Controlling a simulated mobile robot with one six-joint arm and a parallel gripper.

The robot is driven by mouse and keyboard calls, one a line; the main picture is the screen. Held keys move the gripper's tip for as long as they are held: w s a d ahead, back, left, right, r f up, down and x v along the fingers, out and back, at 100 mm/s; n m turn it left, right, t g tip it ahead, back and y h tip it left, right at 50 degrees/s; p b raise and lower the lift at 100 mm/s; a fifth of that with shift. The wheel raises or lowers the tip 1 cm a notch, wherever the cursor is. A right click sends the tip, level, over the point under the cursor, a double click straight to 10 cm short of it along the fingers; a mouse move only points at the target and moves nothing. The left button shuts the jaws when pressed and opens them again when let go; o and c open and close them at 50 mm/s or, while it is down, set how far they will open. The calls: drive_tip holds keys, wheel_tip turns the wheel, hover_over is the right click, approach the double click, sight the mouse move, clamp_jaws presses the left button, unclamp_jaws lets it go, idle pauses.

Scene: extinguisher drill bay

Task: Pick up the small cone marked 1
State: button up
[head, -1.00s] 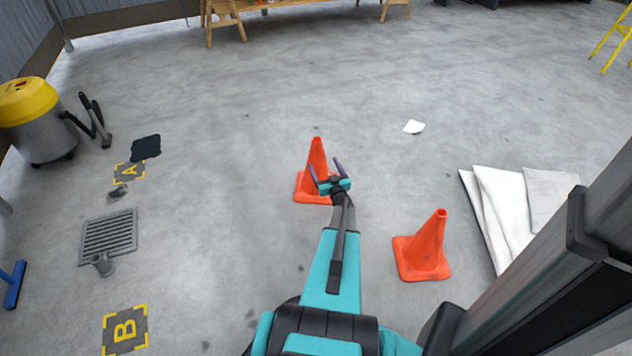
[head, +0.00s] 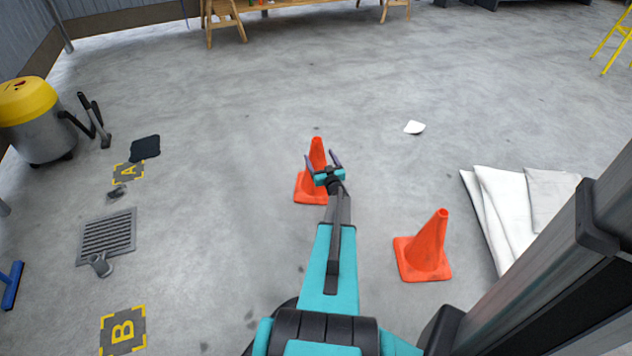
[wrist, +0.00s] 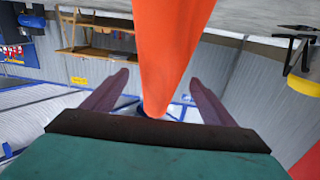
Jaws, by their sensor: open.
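An orange cone (head: 316,150) stands upright on the floor ahead of my gripper (head: 321,157). My gripper is open and overlaps the cone in the head view, covering part of its body. In the wrist view the orange cone (wrist: 170,40) hangs down from the top of the picture, its narrow end between the two open fingers of my gripper (wrist: 158,78). I cannot tell whether the fingers touch it. A second orange cone (head: 427,248) stands nearer, to the right. No number is readable on either cone.
White sheets (head: 500,205) lie at the right. A drain grate (head: 108,233), floor patches marked A (head: 128,172) and B (head: 123,330), and a yellow-topped vacuum (head: 38,120) are at the left. Floor between is mostly clear.

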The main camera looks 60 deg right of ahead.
drive_tip(key=x, duration=0.1)
drive_tip(key=b+x, duration=0.1)
drive_tip(key=x, duration=0.1)
drive_tip(key=shift+w+f, duration=0.1)
drive_tip(key=shift+f, duration=0.2)
drive_tip(key=shift+w+d+r, duration=0.1)
drive_tip(key=shift+w+d, duration=0.2)
drive_tip(key=shift+w, duration=0.1)
drive_tip(key=shift+c, duration=0.4)
drive_tip(key=c, duration=1.8)
drive_tip(key=shift+r, duration=0.15)
drive_tip(key=shift+c, duration=0.2)
